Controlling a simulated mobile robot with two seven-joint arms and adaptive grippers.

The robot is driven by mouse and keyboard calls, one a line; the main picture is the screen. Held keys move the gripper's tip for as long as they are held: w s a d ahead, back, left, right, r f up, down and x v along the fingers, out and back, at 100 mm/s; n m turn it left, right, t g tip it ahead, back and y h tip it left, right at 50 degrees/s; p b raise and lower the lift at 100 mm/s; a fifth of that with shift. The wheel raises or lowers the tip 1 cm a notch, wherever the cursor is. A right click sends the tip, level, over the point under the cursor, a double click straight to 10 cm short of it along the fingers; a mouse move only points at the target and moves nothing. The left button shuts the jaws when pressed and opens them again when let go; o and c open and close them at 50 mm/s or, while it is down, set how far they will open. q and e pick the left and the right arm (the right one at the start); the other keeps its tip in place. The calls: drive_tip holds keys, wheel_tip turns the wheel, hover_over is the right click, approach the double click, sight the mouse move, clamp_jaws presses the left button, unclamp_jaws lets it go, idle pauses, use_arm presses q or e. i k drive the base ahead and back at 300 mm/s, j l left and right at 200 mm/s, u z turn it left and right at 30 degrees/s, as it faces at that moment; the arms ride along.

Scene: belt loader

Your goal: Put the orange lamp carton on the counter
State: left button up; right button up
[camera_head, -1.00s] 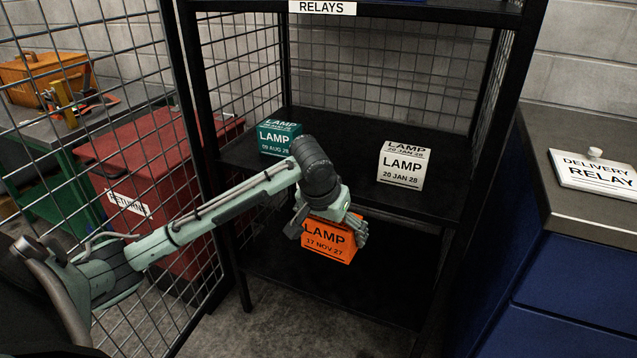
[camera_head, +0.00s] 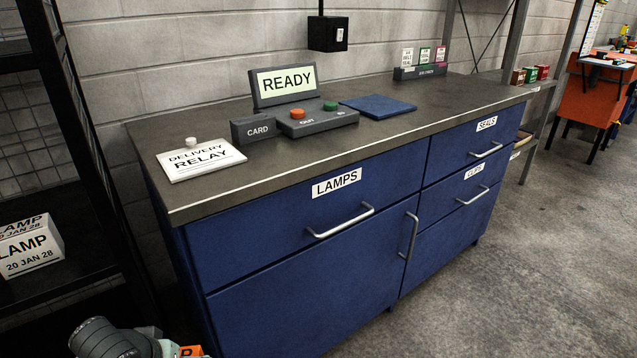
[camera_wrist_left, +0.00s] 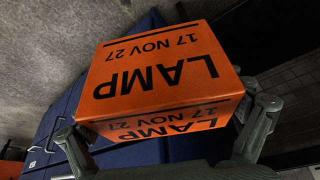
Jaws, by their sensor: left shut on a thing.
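The orange lamp carton (camera_wrist_left: 160,75), marked LAMP 17 NOV 27, fills the middle of the left wrist view, upside down there. My left gripper (camera_wrist_left: 165,130) is shut on it, one finger on each side. In the head view only a corner of the carton (camera_head: 191,351) shows at the bottom edge, beside my left wrist (camera_head: 105,340), low in front of the blue cabinet. The counter (camera_head: 290,157) is the dark grey top of that cabinet, with free surface along its front. My right gripper is not in view.
On the counter are a DELIVERY RELAY plate (camera_head: 201,160), a CARD box (camera_head: 254,128), a button panel (camera_head: 316,118), a READY sign (camera_head: 286,80) and a blue pad (camera_head: 378,106). A white lamp carton (camera_head: 30,246) sits on the black shelf at left. Drawer handles (camera_head: 340,222) stick out in front.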

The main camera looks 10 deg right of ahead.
sight(457, 92)
drive_tip(key=i+l+z, duration=0.25)
drive_tip(key=l, duration=0.2)
drive_tip(key=i+l+z, duration=0.25)
drive_tip(key=l, duration=0.2)
drive_tip(key=i+l+z, duration=0.1)
drive_tip(key=i+l, duration=0.25)
drive_tip(key=l, duration=0.25)
drive_tip(key=i+l+z, duration=0.1)
drive_tip(key=i+l, duration=0.3)
drive_tip(key=l, duration=0.15)
drive_tip(key=i+l, duration=0.45)
drive_tip(key=k+l+z, duration=0.05)
drive_tip(key=l, duration=0.1)
